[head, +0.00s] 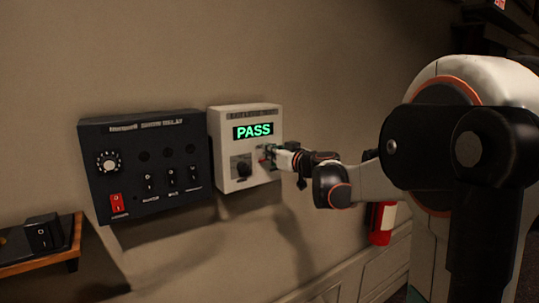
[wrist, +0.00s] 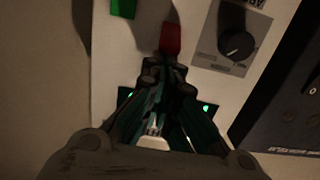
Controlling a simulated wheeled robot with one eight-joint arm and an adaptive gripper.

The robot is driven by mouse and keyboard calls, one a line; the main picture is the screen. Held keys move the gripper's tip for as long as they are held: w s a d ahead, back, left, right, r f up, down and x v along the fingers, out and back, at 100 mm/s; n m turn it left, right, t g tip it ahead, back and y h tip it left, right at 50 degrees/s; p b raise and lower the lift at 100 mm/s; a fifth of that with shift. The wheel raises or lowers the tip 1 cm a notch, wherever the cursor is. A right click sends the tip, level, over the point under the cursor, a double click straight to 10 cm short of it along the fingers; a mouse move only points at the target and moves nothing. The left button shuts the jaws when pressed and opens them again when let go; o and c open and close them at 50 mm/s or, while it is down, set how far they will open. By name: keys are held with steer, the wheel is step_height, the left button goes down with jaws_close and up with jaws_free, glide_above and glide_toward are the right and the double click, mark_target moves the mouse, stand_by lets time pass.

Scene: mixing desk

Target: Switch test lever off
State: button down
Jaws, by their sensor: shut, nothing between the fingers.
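A white box (head: 218,135) on the wall has a green PASS display (head: 253,131) and a black knob (head: 241,167); the knob also shows in the wrist view (wrist: 236,45). A red piece (wrist: 171,40), which looks like the test lever, sticks out from the box beside the knob plate. My gripper (wrist: 165,72) is shut and empty, with its fingertips at the near end of the red piece; I cannot tell whether they touch. In the head view my gripper (head: 272,154) is at the right part of the box and hides most of the lever.
A dark relay panel (head: 125,165) with a dial, a red switch (head: 117,202) and several toggles hangs left of the box. A wooden shelf (head: 25,263) bears a black switch block (head: 43,233). A red extinguisher (head: 381,222) is low on the right. A green square (wrist: 123,8) is near the red piece.

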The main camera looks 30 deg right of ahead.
steer(key=shift+s+f+t+b, duration=0.25)
steer(key=shift+t+b, duration=0.15)
steer(key=shift+b, duration=0.3)
steer(key=f+t+b, duration=0.1)
steer(key=b, duration=0.2)
steer(key=s+f+t+b, duration=0.1)
steer(key=b, duration=0.2)
steer(key=shift+s+f+t, duration=0.1)
steer(key=shift+f+t, duration=0.15)
steer(key=shift+t, duration=0.05)
steer(key=shift+d+b, duration=0.1)
steer(key=shift+b, duration=0.2)
